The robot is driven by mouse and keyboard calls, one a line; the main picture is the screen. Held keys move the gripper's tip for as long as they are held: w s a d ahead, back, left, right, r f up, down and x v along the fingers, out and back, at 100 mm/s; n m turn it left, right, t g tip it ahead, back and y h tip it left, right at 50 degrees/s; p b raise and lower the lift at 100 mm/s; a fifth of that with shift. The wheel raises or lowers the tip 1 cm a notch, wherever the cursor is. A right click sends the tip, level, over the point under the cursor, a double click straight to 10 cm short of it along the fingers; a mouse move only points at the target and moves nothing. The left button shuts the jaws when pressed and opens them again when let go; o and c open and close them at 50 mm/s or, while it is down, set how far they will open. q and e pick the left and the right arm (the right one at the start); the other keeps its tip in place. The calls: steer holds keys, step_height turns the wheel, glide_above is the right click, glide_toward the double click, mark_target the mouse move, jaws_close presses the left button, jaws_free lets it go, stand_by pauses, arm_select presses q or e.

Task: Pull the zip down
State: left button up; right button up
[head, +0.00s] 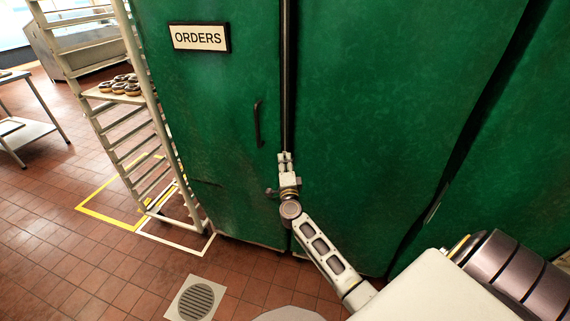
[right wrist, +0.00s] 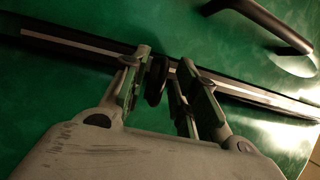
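The zip (head: 288,75) is a dark vertical strip down the front of a tall green cover (head: 400,90). In the right wrist view the zip (right wrist: 70,40) runs slantwise as a black band with a pale line along it. A small black zip pull (right wrist: 157,82) stands out from the band. My right gripper (head: 287,160) is low on the strip. In the right wrist view its fingers (right wrist: 160,92) are parted on either side of the pull, with a gap showing on the right of it. Firm contact cannot be made out. My left gripper is not in view.
A black handle (head: 257,124) and an ORDERS sign (head: 199,37) are on the green front left of the zip. A pale rack (head: 125,150) with doughnuts (head: 121,86) stands at left. A floor drain (head: 196,300) lies below. The tiled floor at left is mostly clear.

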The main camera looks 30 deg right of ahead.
jaws_close()
stand_by(0.3)
steer(key=shift+f, duration=0.15)
